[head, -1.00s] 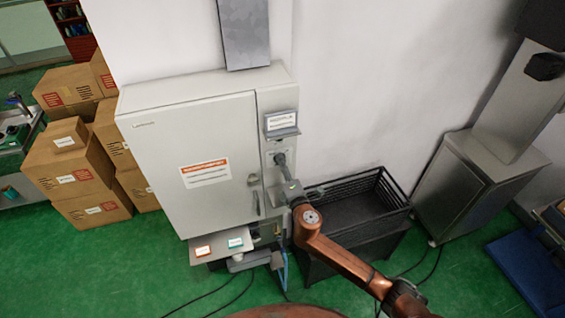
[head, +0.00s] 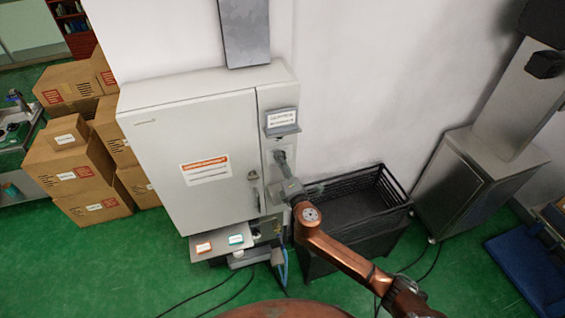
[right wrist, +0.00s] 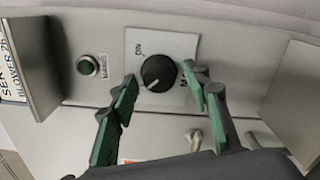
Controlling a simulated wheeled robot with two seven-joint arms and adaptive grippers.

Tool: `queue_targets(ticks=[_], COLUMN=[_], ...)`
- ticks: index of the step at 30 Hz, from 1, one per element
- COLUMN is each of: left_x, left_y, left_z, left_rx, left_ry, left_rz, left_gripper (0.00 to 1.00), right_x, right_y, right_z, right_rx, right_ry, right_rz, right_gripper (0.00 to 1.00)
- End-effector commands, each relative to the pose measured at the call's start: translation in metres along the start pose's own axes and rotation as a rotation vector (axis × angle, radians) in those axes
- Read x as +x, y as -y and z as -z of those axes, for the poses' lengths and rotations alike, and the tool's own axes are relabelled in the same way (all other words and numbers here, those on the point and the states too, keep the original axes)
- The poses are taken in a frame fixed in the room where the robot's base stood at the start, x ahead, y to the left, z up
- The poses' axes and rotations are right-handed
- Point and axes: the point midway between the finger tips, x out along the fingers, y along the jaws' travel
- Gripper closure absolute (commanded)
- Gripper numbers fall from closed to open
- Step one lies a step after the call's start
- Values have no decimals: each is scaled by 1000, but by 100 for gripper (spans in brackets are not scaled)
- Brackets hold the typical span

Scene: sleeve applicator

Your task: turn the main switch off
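The main switch is a round black knob (right wrist: 158,73) on a pale plate (right wrist: 190,45) marked ON, seen in the right wrist view. A short white mark on the knob points to its lower left in that picture. My right gripper (right wrist: 160,81) is open, with green-padded fingers on either side of the knob; I cannot tell whether they touch it. My left gripper is not in view.
A black wire basket (head: 350,205) stands right of the cabinet, close under my right arm. Cardboard boxes (head: 75,165) are stacked at left. A small shelf (head: 222,243) juts out below the cabinet door.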

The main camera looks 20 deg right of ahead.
Motion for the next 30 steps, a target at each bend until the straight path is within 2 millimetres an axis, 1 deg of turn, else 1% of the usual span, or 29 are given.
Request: queue_targets(ticks=[8, 11, 13, 17, 24, 27, 30], left_x=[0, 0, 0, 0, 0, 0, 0], left_y=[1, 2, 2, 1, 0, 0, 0], left_z=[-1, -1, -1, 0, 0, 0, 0], left_rx=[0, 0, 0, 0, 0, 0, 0], left_ry=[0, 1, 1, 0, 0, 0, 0], left_rz=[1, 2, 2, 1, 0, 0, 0], left_gripper=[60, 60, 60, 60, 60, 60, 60], right_x=[0, -5, -12, -36, -86, -102, -112], right_y=[-1, 0, 0, 1, 0, 1, 1], right_z=[0, 0, 0, 0, 0, 0, 0], right_rx=[1, 2, 1, 3, 3, 2, 1], right_ry=[1, 1, 1, -1, -1, 0, 0], right_rz=[-1, -1, 0, 1, 1, 2, 1], right_gripper=[53, 53, 53, 53, 53, 53, 53])
